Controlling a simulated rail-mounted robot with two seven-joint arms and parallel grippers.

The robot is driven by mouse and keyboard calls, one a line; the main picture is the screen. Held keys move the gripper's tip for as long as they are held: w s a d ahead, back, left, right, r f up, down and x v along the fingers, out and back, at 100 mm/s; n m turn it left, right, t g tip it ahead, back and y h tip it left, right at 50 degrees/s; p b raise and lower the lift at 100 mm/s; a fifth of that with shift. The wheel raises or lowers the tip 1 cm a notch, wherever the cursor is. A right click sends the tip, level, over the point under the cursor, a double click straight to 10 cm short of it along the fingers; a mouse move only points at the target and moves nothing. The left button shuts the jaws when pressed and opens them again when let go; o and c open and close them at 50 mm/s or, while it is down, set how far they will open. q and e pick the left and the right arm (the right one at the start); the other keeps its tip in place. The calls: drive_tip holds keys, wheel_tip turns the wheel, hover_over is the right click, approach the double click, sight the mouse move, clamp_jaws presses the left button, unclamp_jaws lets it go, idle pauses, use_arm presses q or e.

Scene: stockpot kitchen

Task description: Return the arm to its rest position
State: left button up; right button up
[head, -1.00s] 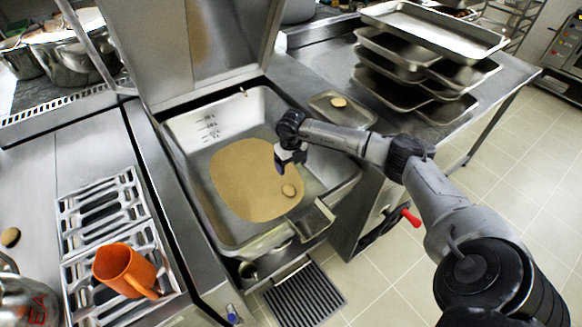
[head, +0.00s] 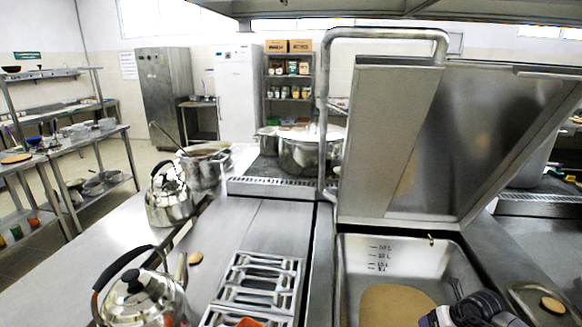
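My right arm's wrist and gripper (head: 432,318) show only in part at the bottom right of the head view, over the open tilting pan (head: 362,262). The fingers are cut off by the lower frame edge, so I cannot tell whether they are open or shut, or whether they hold anything. Brown liquid or a brown layer (head: 385,305) covers part of the pan's floor. My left gripper is not in view.
The pan's raised lid (head: 385,140) stands behind it. Left of the pan are a grate (head: 258,283), two steel kettles (head: 145,300) (head: 170,197) and a small tan round piece (head: 195,258). A tray (head: 535,292) with another tan piece lies right of the pan.

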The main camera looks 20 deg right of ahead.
drive_tip(key=w+a+r+m+t+y, duration=0.1)
drive_tip(key=w+a+r+t+y, duration=0.15)
drive_tip(key=w+r+t, duration=0.35)
drive_tip(key=w+a+r+t+y, duration=0.1)
drive_tip(key=w+a+r+t, duration=0.1)
drive_tip(key=a+r+t, duration=0.35)
wheel_tip(320, 180, up, 17)
drive_tip(key=s+m+t+h, duration=0.2)
drive_tip(key=m+t+h, duration=0.4)
drive_tip(key=m+h, duration=0.75)
drive_tip(key=s+a+f+m+g+y, duration=0.7)
drive_tip(key=s+a+f+m+g, duration=0.65)
drive_tip(key=s+a+f, duration=0.6)
drive_tip(key=s+a+f+m+g+y+p, duration=0.1)
drive_tip(key=s+a+f+g, duration=0.15)
drive_tip(key=s+f, duration=0.65)
drive_tip(key=s+a+f+m+g+y, duration=0.1)
drive_tip(key=s+a+f+m+g, duration=0.15)
drive_tip(key=s+f, duration=0.6)
wheel_tip(320, 180, up, 40)
drive_tip(key=s+d+p, duration=0.1)
drive_tip(key=s+p, duration=0.1)
drive_tip(key=p, duration=3.6)
drive_tip(key=shift+s+n, duration=0.35)
drive_tip(key=shift+n, duration=0.1)
